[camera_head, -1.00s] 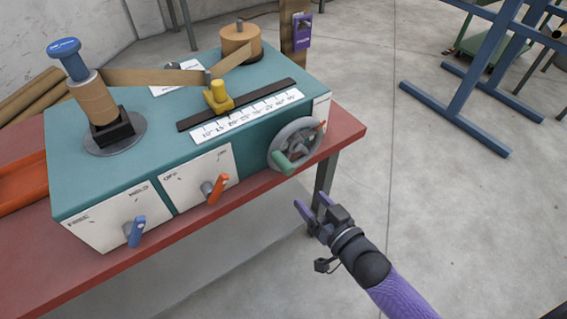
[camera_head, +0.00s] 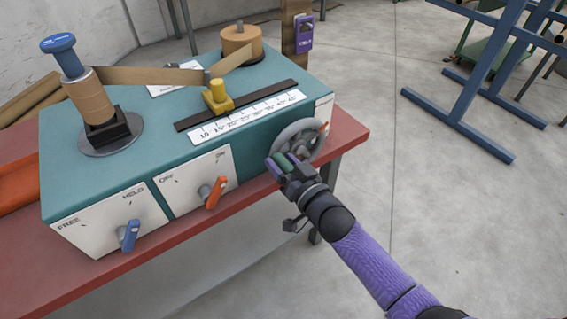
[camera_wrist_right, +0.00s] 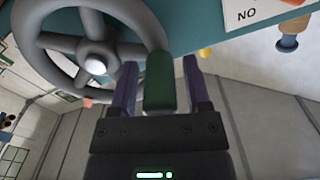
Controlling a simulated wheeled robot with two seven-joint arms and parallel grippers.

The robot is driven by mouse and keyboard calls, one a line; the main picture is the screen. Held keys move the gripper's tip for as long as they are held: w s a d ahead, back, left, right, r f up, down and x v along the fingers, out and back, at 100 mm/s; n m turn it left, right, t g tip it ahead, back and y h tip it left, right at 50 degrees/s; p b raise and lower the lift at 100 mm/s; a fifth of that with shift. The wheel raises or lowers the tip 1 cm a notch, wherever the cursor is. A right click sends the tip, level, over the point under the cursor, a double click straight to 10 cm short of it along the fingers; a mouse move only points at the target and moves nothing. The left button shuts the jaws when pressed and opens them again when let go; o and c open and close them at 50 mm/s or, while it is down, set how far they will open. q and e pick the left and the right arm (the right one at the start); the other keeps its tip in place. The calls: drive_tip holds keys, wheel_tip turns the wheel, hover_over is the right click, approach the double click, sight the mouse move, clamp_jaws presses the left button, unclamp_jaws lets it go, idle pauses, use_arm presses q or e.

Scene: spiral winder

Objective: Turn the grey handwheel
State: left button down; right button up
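The grey handwheel (camera_head: 300,139) is on the front right of the teal machine; it also shows in the right wrist view (camera_wrist_right: 48,40). Its green handle (camera_head: 280,163) sticks out at the wheel's lower left. My right gripper (camera_head: 277,164) is at the handle. In the right wrist view the green handle (camera_wrist_right: 159,82) stands between the two purple fingers of the gripper (camera_wrist_right: 158,85), with a visible gap on the right side and a narrower one on the left. The fingers are open around it. My left gripper is not in view.
The teal machine (camera_head: 70,185) stands on a red table (camera_head: 346,135). An orange lever (camera_head: 215,192) and a blue lever (camera_head: 129,235) stick out of its front panels left of the wheel. A blue frame (camera_head: 480,95) stands at the right. The floor between is clear.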

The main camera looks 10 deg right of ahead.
clamp_jaws()
idle(1.2)
